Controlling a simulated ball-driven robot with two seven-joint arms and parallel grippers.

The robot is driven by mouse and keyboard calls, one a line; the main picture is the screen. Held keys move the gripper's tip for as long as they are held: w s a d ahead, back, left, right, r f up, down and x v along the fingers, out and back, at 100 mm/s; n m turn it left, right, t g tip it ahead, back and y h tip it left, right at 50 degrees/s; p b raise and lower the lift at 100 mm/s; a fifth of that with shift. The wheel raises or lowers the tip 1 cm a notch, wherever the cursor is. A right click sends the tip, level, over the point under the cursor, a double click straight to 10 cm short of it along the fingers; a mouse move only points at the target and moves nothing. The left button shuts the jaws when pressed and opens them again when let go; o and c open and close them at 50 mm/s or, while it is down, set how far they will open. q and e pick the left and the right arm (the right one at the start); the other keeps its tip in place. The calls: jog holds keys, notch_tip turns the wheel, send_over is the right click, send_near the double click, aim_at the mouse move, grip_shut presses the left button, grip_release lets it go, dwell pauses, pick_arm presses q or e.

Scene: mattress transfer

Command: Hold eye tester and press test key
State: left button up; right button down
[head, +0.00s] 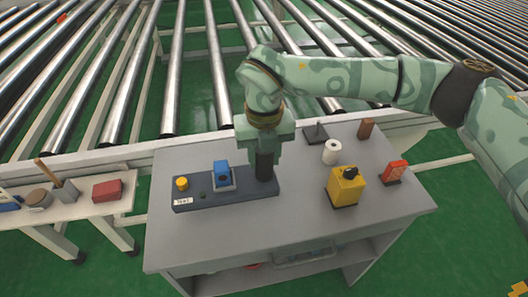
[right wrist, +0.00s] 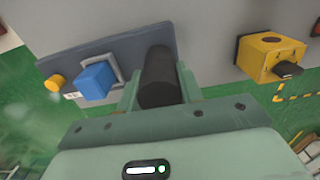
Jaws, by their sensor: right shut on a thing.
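The eye tester's dark grey base (head: 235,196) lies on the grey table. A yellow button (head: 182,183), probably the test key, sits at its left end above a white TEST label (head: 183,201). A blue block (head: 221,173) sits in a grey frame mid-base. A black cylinder (head: 264,166) stands upright at the right end. My right gripper (head: 264,150) comes down from above and is shut on this cylinder. The right wrist view shows the fingers on both sides of the cylinder (right wrist: 157,78), with the blue block (right wrist: 96,80) and yellow button (right wrist: 54,83) to the left. My left gripper is out of view.
To the right on the table (head: 290,232) stand a yellow box (head: 344,187), a red item (head: 394,172), a white roll (head: 331,151) and a brown block (head: 366,128). A side bench (head: 75,211) at left holds a red case (head: 107,190). Roller conveyors (head: 175,65) lie behind. The table front is clear.

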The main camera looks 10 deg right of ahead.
aim_at(248, 184)
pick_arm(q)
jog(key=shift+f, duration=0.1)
pick_arm(e)
jog(key=shift+f, duration=0.25)
jog(key=shift+f+b, duration=0.6)
jog(key=shift+f, duration=1.4)
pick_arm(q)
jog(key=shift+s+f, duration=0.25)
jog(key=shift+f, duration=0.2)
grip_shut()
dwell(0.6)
